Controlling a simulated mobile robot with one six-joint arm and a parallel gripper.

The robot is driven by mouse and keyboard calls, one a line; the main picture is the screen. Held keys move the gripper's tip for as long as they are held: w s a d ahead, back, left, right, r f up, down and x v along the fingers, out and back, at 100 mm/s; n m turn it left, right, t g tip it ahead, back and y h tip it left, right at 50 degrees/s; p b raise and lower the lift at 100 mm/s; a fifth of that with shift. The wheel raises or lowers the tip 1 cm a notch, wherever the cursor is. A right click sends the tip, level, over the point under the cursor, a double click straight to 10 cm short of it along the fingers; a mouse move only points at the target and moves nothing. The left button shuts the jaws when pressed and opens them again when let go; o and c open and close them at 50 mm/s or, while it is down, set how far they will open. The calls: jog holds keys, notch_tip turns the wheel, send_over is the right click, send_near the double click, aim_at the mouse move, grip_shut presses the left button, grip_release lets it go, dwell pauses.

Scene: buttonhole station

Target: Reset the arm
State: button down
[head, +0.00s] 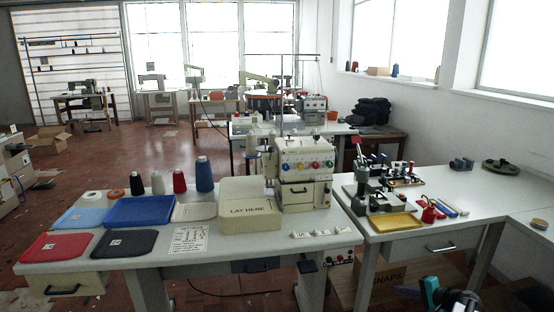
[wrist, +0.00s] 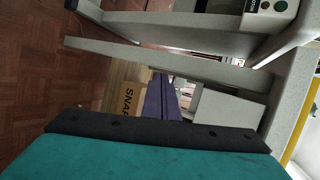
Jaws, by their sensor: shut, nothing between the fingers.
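My arm shows at the bottom right of the head view, teal and black, with my gripper (head: 462,302) in front of the right table and below its top. In the wrist view, my gripper (wrist: 163,84) has two purple fingers side by side, shut with nothing between them. A teal and black part of my own arm fills the bottom of that view. Beyond the fingers are table legs, the floor and a cardboard box marked SNAPS (wrist: 127,98). No object touches the fingers.
The right table (head: 470,180) holds a yellow tray (head: 395,222), small presses and red tools. The left table (head: 340,238) holds a buttonhole machine (head: 304,175), a cream LAY HERE block (head: 249,208), thread cones and coloured fabric pieces. Floor (head: 170,155) is open behind it.

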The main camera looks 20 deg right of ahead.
jog(key=w+a+f+n+g+y+p, duration=0.15)
jog(key=a+f, duration=0.35)
jog(key=a, duration=0.6)
jog(key=w+a+f+n+g+y, duration=0.25)
jog(key=a+f, duration=0.25)
jog(key=a, duration=0.5)
jog(key=s+a+f+n+g+p, duration=0.1)
jog(key=s+a+f+n+g, duration=0.15)
jog(key=a, duration=0.65)
jog(key=s+a+f+n+g+p, duration=0.1)
jog(key=s+a+f+g, duration=0.2)
jog(key=a, duration=0.6)
jog(key=s+a+f+n+g+h+p, duration=0.1)
jog(key=s+a+f+n+g, duration=0.35)
jog(key=s+a, duration=0.55)
jog(key=s+a+n+g+h+p, duration=0.1)
jog(key=s+a+n+h, duration=0.1)
jog(key=s+a, duration=0.2)
jog(key=s+a+f+n+g+h+p, duration=0.1)
jog(key=s+a+n+g+h, duration=0.1)
jog(key=s, duration=0.7)
jog(key=shift+s+a+n+h, duration=0.25)
jog(key=shift+a+h, duration=0.35)
jog(key=shift+a, duration=0.65)
jog(key=shift+w+d+f, duration=0.1)
